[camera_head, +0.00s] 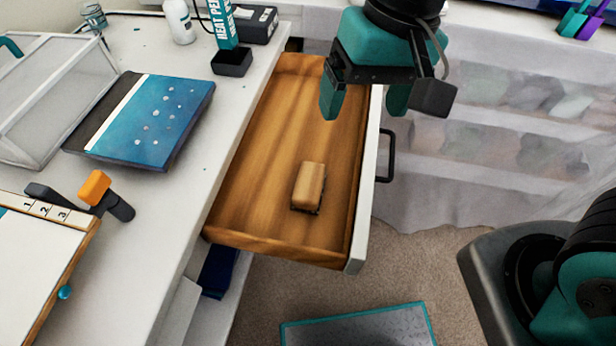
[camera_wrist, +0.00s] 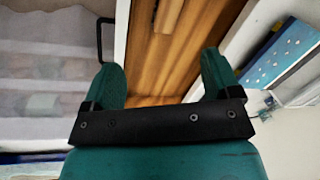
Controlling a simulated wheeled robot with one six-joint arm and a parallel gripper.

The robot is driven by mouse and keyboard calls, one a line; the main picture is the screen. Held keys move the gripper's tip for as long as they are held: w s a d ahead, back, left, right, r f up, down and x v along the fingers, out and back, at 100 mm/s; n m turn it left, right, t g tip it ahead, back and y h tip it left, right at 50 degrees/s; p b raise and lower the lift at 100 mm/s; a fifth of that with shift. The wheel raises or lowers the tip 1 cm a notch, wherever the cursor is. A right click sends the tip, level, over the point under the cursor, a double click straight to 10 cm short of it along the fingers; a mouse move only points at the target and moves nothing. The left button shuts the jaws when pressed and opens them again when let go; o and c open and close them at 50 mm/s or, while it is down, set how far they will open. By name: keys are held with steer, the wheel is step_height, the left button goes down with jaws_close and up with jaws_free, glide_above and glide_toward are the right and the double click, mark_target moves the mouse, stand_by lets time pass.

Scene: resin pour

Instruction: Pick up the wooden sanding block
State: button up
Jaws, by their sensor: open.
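The wooden sanding block (camera_head: 310,185) lies in the open wooden drawer (camera_head: 262,190), toward the drawer's near end in the head view. It is a small light-brown block with a dark underside. My gripper (camera_head: 362,108) is open and empty above the far part of the drawer, apart from the block. In the wrist view, my gripper's two teal fingers (camera_wrist: 160,75) are spread over the drawer (camera_wrist: 183,75). Part of the block (camera_wrist: 168,14) shows at the top edge of that view, beyond the fingertips.
The drawer's white front with a dark handle (camera_head: 387,156) stands to the right. The white worktop (camera_head: 200,120) on the left holds a blue resin panel (camera_head: 150,120), an orange-headed clamp (camera_head: 95,188) and a heat pen box (camera_head: 224,25). The rest of the drawer is clear.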

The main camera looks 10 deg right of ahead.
steer(key=w+a+f+m+h+b, duration=0.1)
steer(key=w+a+f+m+h, duration=0.15)
steer(key=a+f+m, duration=0.35)
glide_toward(309, 181)
steer(key=shift+n, duration=0.3)
steer(key=f, duration=0.5)
steer(key=shift+s+d+f, duration=0.1)
steer(key=shift+s, duration=0.3)
steer(key=shift+w+f, duration=0.1)
steer(key=shift+f, duration=1.35)
steer(key=shift+w+f, duration=0.15)
steer(key=shift+f, duration=1.35)
steer(key=c, duration=1)
steer(key=shift+c, duration=0.2)
steer(key=shift+r, duration=0.15)
step_height(309, 181, up, 20)
steer(key=shift+p, duration=0.4)
